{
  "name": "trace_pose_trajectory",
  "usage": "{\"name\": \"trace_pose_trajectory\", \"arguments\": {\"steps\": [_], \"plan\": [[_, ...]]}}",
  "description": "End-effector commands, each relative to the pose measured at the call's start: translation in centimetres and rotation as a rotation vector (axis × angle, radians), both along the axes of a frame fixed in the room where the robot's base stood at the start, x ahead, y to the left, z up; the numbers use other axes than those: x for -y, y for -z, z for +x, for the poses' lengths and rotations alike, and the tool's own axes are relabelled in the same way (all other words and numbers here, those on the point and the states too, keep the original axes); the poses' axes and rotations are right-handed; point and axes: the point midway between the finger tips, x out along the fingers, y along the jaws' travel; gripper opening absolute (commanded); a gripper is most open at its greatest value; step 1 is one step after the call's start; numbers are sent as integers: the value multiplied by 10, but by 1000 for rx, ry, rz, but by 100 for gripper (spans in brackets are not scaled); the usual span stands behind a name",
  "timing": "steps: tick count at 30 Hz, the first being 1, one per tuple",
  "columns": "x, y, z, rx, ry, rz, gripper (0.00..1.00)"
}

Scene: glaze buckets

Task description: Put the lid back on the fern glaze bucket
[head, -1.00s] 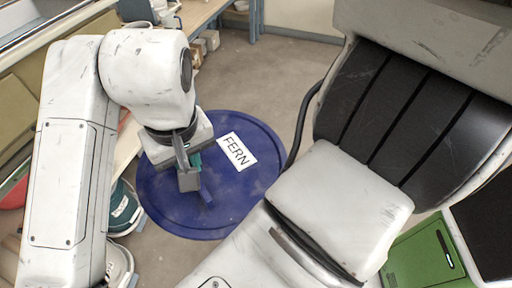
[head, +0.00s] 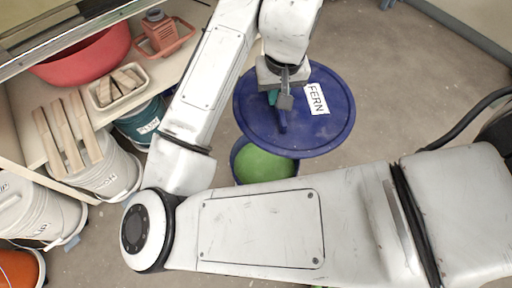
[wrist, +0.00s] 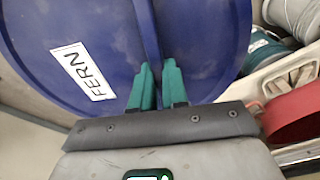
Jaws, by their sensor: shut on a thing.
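A round dark blue lid (head: 325,130) with a white FERN label is held in the air by my gripper (head: 282,104). In the wrist view the green fingertips (wrist: 157,85) are shut on the raised rib of the lid (wrist: 110,30). An open blue bucket (head: 238,163) with bright green glaze (head: 264,165) inside stands on the floor below. The lid is above and beyond it in the head view and hides the bucket's far rim. My arm hides the bucket's near side. I cannot tell the height gap between lid and bucket.
To the left are a shelf with a red basin (head: 90,55), a tray of wooden pieces (head: 118,88) and wooden slats (head: 68,135). White lidded buckets (head: 105,175), a teal bucket (head: 142,122) and an orange-filled bucket (head: 18,270) stand below.

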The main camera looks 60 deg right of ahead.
Motion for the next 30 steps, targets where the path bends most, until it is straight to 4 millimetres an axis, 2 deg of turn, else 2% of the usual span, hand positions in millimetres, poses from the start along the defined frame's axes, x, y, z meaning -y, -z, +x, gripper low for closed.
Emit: {"name": "trace_pose_trajectory", "arguments": {"steps": [1, 12, 15, 18, 21, 24, 30], "plan": [[3, 41, 7, -4, -19, 1, 0], [9, 228, 47, -5, -110, -1, 0], [7, 272, 54, -4, -124, 0, 0], [5, 305, 59, -3, -131, 0, 0], [3, 326, 62, -3, -132, -1, 0], [2, 337, 63, -1, -134, -1, 0], [1, 343, 64, -1, -133, -2, 0]]}}
